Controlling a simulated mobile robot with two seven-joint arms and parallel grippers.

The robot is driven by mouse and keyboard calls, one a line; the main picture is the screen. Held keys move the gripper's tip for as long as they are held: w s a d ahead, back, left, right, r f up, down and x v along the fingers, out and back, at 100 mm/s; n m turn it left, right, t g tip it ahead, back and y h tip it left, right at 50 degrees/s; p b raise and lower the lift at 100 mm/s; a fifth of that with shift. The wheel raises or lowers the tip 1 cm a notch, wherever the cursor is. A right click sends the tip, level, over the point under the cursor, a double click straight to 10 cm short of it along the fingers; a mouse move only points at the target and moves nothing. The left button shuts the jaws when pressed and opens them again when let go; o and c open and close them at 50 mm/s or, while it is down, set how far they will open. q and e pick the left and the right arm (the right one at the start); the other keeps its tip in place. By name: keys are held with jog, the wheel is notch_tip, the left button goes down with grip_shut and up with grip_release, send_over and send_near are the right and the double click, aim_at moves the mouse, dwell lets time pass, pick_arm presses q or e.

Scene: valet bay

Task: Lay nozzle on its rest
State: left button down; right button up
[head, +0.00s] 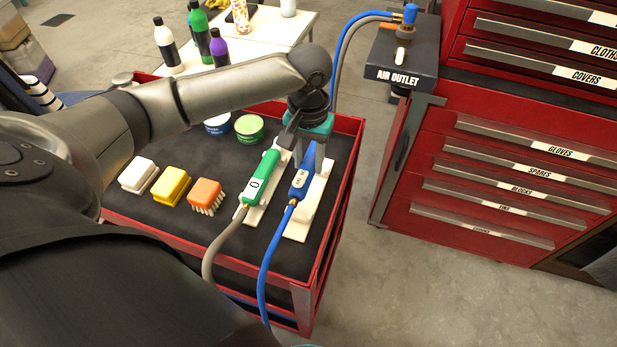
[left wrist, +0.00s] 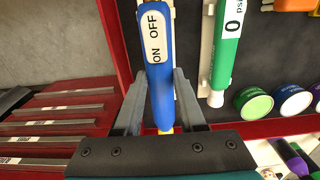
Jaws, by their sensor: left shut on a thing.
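My left gripper (head: 314,130) is shut on the blue nozzle (head: 300,181), near its far end. In the left wrist view the two fingers (left wrist: 160,105) stand on either side of the nozzle (left wrist: 157,50), which has an ON/OFF label. A blue hose runs from its near end. The nozzle is over or on the right-hand cream rest (head: 300,227); I cannot tell whether they touch. The green gauge handle (head: 262,178) lies on the left-hand rest (head: 255,214) with a grey hose. My right gripper is not in view.
On the red cart's black top (head: 170,215) are white (head: 138,174), yellow (head: 172,186) and orange (head: 206,195) brushes and round tins (head: 249,128). The air outlet (head: 402,60) and red drawer cabinet (head: 500,170) stand right. Bottles (head: 167,45) stand behind.

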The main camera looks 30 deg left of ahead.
pick_arm(q)
notch_tip(320, 180, down, 5)
jog(key=shift+f+b, duration=0.15)
jog(key=shift+b, duration=0.6)
jog(key=shift+f, duration=0.25)
jog(key=shift+f, duration=0.3)
jog(key=shift+f, duration=0.25)
jog(key=c, duration=0.5)
grip_release()
